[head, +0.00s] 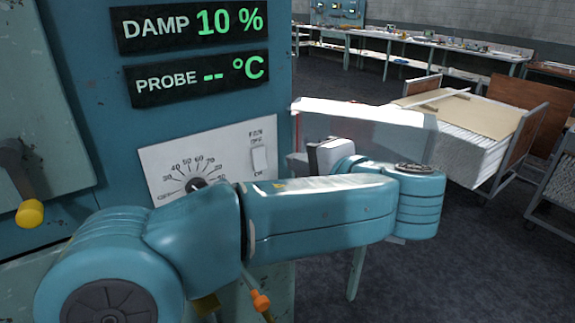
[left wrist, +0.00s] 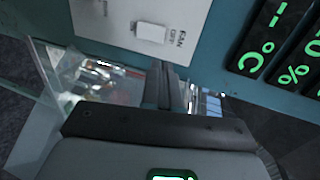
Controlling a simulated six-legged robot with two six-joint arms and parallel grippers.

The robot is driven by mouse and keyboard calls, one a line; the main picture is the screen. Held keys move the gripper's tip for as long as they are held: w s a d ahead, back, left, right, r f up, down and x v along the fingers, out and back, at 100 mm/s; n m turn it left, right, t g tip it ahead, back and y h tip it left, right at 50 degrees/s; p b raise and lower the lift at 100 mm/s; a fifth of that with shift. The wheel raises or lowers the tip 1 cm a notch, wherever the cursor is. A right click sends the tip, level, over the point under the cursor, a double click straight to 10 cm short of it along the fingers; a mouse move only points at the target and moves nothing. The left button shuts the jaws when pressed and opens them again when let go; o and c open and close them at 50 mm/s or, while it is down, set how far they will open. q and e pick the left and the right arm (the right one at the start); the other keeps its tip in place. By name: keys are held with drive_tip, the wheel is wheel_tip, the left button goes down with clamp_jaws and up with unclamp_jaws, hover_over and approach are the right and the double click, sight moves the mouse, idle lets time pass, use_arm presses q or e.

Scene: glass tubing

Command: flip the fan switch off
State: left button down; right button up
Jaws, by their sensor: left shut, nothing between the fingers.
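The fan switch (head: 260,158) is a small white rocker on the white dial panel (head: 222,150) of the blue cabinet, with FAN and OFF printed above it and ON below. It also shows in the left wrist view (left wrist: 151,32), beside the FAN OFF print. I cannot tell which way the rocker is tipped. My left gripper (head: 314,158) is just right of the panel's edge in the head view, partly behind my forearm. In the left wrist view its dark fingers (left wrist: 166,72) are shut and empty, with a gap to the switch. My right gripper is out of view.
A round dial (head: 196,185) is left of the switch, partly behind my arm. DAMP and PROBE displays (head: 197,79) are above. A clear box (head: 385,122) is close to my wrist. A yellow-knobbed lever (head: 29,212) is far left. A cart (head: 465,150) stands right; the floor between is open.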

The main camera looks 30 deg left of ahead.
use_arm(q)
drive_tip(key=v, duration=0.3)
drive_tip(key=shift+w+r, duration=0.1)
drive_tip(key=shift+r, duration=0.15)
